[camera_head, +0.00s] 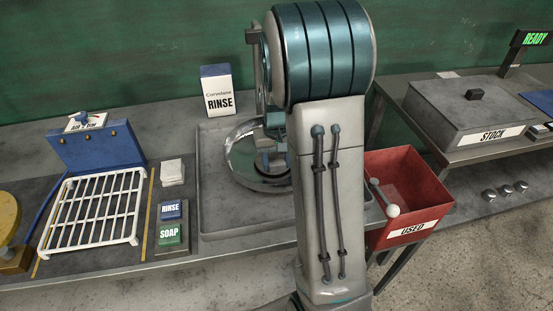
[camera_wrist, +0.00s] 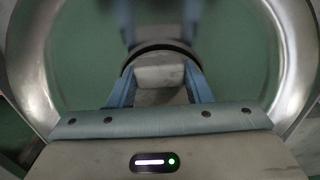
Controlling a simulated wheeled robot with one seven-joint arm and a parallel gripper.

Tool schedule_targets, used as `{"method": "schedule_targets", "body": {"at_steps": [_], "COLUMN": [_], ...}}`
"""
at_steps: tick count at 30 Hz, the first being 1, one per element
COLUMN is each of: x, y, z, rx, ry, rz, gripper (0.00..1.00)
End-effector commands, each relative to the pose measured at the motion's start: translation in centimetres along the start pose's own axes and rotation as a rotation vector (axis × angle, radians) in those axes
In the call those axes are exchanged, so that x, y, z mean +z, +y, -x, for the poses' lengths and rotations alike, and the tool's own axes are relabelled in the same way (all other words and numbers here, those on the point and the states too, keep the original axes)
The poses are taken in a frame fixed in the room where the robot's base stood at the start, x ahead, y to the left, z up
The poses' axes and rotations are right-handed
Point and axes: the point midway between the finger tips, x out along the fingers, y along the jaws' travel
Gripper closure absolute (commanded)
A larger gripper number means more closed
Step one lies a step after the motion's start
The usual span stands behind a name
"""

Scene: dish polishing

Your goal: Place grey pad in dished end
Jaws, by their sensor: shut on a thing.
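My gripper (camera_head: 272,157) is in front of the dish's hollow. In the wrist view its two blue fingers (camera_wrist: 161,82) are shut on a grey pad (camera_wrist: 158,72), which faces the greenish mirror-like inner surface. A blurred reflection of the fingers shows above the pad. I cannot tell whether the pad touches the dish.
A light pad stack (camera_head: 172,171) lies beside blue RINSE (camera_head: 171,210) and green SOAP (camera_head: 171,235) blocks. A white rack (camera_head: 92,212) is at left. A RINSE box (camera_head: 216,90) stands behind. At right are a red USED bin (camera_head: 421,195) and a STOCK box (camera_head: 468,108).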

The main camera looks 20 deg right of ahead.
Motion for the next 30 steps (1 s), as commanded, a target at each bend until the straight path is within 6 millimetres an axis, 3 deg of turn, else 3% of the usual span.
{"method": "schedule_targets", "body": {"at_steps": [9,10,12,23,30], "x": [0.0,0.0,0.0,0.0,-0.1], "y": [0.0,0.0,0.0,0.0,0.0], "z": [-0.3,-0.3,-0.2,0.1,4.2], "rx": [0.0,0.0,0.0,0.0,0.0], "ry": [0.002,0.002,0.002,0.003,0.007], "rz": [0.0,0.0,0.0,0.0,-0.001], "gripper": [0.79,0.52,0.33,0.33,0.33]}}
